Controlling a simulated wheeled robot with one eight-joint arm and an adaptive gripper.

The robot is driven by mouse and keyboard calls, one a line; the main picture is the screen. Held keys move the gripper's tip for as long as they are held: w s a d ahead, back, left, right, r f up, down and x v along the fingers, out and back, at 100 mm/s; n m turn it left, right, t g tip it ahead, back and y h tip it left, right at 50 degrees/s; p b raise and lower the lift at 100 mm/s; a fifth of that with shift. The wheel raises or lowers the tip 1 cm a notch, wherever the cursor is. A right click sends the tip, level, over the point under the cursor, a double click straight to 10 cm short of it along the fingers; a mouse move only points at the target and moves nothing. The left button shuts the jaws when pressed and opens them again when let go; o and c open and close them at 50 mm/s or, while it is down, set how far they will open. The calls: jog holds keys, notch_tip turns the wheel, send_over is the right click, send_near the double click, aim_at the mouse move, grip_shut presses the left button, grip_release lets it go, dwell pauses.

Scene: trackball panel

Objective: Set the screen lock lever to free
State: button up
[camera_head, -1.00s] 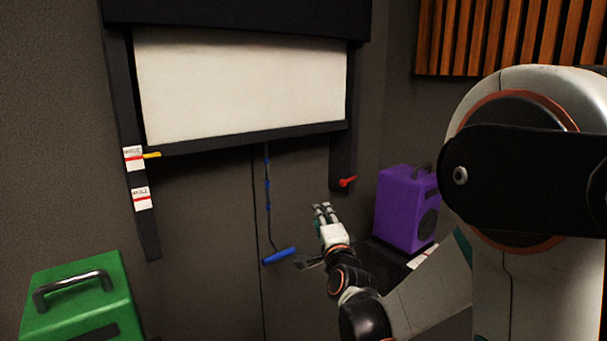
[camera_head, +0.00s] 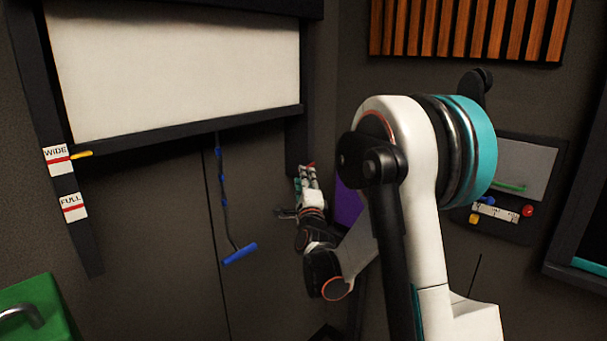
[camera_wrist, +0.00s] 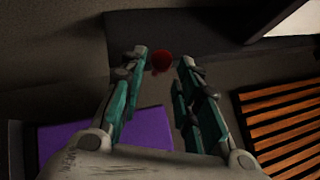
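The lever with a red knob (camera_wrist: 161,61) shows in the wrist view between my fingertips, nearer the left finger. I take it for the screen lock lever. My gripper (camera_wrist: 163,68) is open around or just short of it; I cannot tell the exact depth. In the head view my gripper (camera_head: 306,172) is at the lower end of the screen's right rail, and only a bit of red shows at the fingertips. The white screen (camera_head: 180,70) hangs partly lowered, with a dark bottom bar. I cannot read the lever's setting.
A blue pull handle (camera_head: 240,253) hangs on a cord left of my gripper. A yellow pointer (camera_head: 82,154) sits by the WIDE label, above FULL. A purple box (camera_head: 347,205) is behind my arm. A control panel (camera_head: 510,185) is at right; a green box (camera_head: 40,305) lower left.

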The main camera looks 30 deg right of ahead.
jog(key=shift+b+x, duration=0.45)
jog(key=shift+x, duration=2.1)
grip_shut()
